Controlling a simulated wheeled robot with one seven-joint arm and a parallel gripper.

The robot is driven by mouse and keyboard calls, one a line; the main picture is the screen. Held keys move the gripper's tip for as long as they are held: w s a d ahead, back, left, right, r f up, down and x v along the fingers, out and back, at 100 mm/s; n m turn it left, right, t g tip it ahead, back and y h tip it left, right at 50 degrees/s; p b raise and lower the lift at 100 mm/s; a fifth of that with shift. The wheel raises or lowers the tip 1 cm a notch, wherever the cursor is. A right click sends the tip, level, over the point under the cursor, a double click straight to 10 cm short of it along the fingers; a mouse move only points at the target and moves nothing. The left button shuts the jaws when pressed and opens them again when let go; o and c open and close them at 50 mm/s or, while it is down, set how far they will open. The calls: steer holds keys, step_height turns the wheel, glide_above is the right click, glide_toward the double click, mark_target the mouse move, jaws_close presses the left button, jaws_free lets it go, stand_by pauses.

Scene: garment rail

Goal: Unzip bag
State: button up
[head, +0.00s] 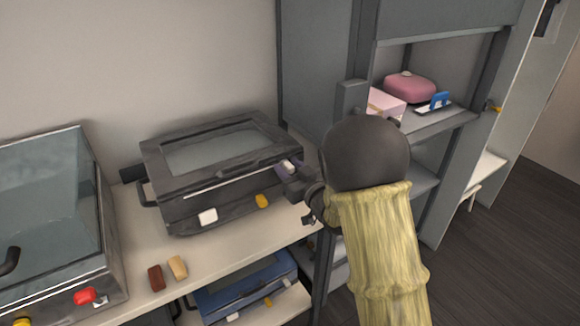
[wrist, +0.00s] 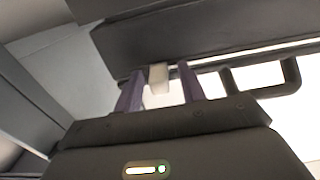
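A dark grey case-like bag (head: 180,208) with a clear top panel lies on the shelf in the head view. A thin white line runs along its front, below the lid edge. A pale tab (wrist: 158,77) sticks out from the dark bag edge in the wrist view. My gripper (head: 290,174) is at the bag's front right corner. In the wrist view my gripper (wrist: 160,88) has its two purple fingers apart, one on each side of the tab, with gaps visible beside it. A white tab (head: 208,216) and a yellow tab (head: 262,201) show on the bag's front.
A glass-sided box (head: 50,200) stands at left. A red-brown block (head: 156,278) and a tan block (head: 177,267) lie on the shelf. A blue case (head: 245,285) is below. Grey shelving (head: 318,70) with pink items (head: 408,87) stands close at right.

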jaws_close()
steer(key=shift+a, duration=0.25)
